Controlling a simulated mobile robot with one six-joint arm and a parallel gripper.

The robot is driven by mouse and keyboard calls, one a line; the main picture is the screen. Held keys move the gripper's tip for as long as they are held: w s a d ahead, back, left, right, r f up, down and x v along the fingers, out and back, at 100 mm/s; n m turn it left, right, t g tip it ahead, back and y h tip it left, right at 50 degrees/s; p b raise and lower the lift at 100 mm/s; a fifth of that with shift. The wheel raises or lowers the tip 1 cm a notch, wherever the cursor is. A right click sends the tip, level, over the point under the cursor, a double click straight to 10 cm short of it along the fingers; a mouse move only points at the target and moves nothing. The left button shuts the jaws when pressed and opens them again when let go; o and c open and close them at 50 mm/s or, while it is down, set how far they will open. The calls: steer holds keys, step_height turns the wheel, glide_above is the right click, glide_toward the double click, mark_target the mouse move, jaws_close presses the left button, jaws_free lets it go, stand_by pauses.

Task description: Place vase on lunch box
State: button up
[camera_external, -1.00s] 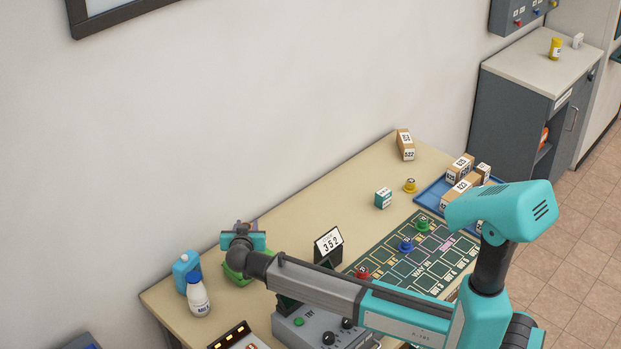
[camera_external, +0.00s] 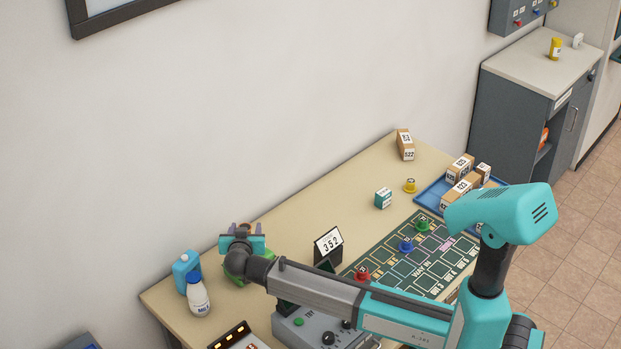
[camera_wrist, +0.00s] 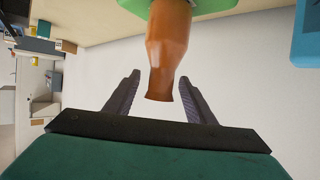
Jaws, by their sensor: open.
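An orange-brown vase (camera_wrist: 168,45) shows in the wrist view between the two fingers of my gripper (camera_wrist: 160,77). The fingers are open, with a gap visible on either side of the vase's narrow end. The green lunch box (camera_wrist: 215,8) shows at the top edge behind the vase, and the vase overlaps it; its contact with the box is out of frame. In the external view my gripper (camera_external: 243,238) is over the green lunch box (camera_external: 234,266), which my arm partly hides.
A blue jug (camera_external: 184,265) and a white milk bottle (camera_external: 198,298) stand just left of the lunch box. A number sign (camera_external: 328,243) and a grey control box (camera_external: 305,330) are to the right.

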steer(key=b+v, duration=0.2)
steer(key=v, duration=0.7)
stand_by(0.6)
